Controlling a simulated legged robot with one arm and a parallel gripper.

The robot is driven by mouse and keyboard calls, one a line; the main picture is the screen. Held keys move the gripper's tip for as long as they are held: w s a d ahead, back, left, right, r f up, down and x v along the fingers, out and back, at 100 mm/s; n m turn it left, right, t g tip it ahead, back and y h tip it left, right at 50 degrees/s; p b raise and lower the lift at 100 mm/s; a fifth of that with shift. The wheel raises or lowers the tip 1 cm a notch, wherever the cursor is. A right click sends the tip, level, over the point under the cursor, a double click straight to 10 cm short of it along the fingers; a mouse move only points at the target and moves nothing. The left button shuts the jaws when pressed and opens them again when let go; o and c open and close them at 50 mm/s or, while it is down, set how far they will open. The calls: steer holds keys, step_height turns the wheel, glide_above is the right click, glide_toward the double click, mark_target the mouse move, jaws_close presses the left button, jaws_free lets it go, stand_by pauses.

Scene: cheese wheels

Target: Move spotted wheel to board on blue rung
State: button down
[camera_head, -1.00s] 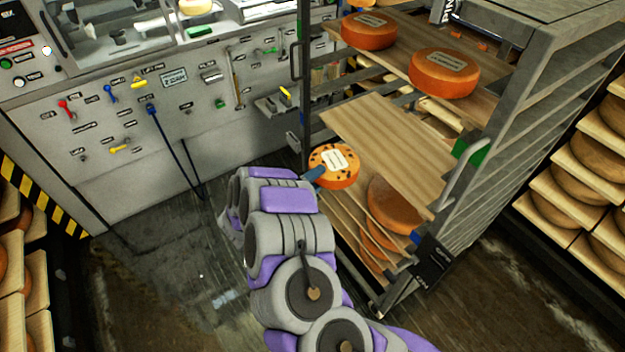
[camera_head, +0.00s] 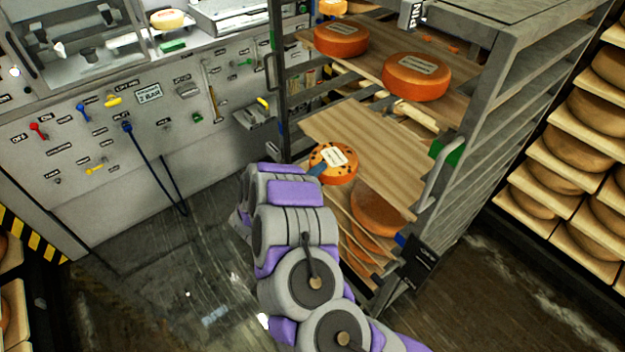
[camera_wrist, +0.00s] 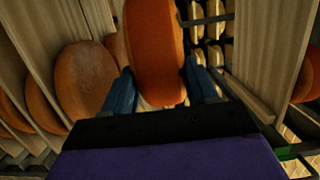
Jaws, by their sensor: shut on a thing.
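The spotted wheel (camera_head: 334,165) is orange with dark spots and a white label. It is at the front left side of the rack, just below a bare wooden board. My gripper (camera_wrist: 165,95) is shut on the wheel, with a blue finger on each side of it in the wrist view (camera_wrist: 155,50). In the head view my arm hides most of the gripper, and one blue finger shows at the wheel's left. The bare board (camera_head: 365,150) sticks out of the rack. A blue marker (camera_head: 401,240) is on the rack post lower down; which board it belongs to is unclear.
Plain orange wheels (camera_head: 341,38) and (camera_head: 416,76) sit on the upper board. Another wheel (camera_head: 376,209) lies on boards below. The metal rack post (camera_head: 447,165) stands close on the right. A control panel (camera_head: 150,120) is at left; the floor between is clear.

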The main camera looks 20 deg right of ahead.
mark_target(345, 160)
steer(key=shift+s+d+r+x, duration=0.1)
steer(key=shift+s+x, duration=0.05)
steer(key=shift+x, duration=0.7)
steer(key=shift+s+d+r+x, duration=0.1)
steer(key=shift+s+x, duration=0.05)
steer(key=shift+x, duration=0.75)
steer(key=shift+s+d+x, duration=0.1)
steer(key=shift+s+x, duration=0.05)
steer(key=shift+x, duration=0.7)
steer(key=shift+s+d+p+x, duration=0.1)
steer(key=shift+s+p+x, duration=0.1)
steer(key=shift+p+x, duration=0.85)
steer(key=shift+s+d+p+x, duration=0.2)
steer(key=shift+p+x, duration=0.45)
steer(key=shift+x, duration=0.8)
steer(key=shift+w+d+f, duration=0.1)
steer(key=shift+f+b, duration=1.05)
steer(key=shift+f, duration=0.05)
steer(key=shift+f, duration=0.2)
steer(key=shift+c, duration=1.1)
jaws_free()
steer(key=p+v, duration=0.1)
steer(key=v, duration=1.6)
steer(key=shift+s+a+f, duration=0.2)
steer(key=shift+s+a, duration=0.05)
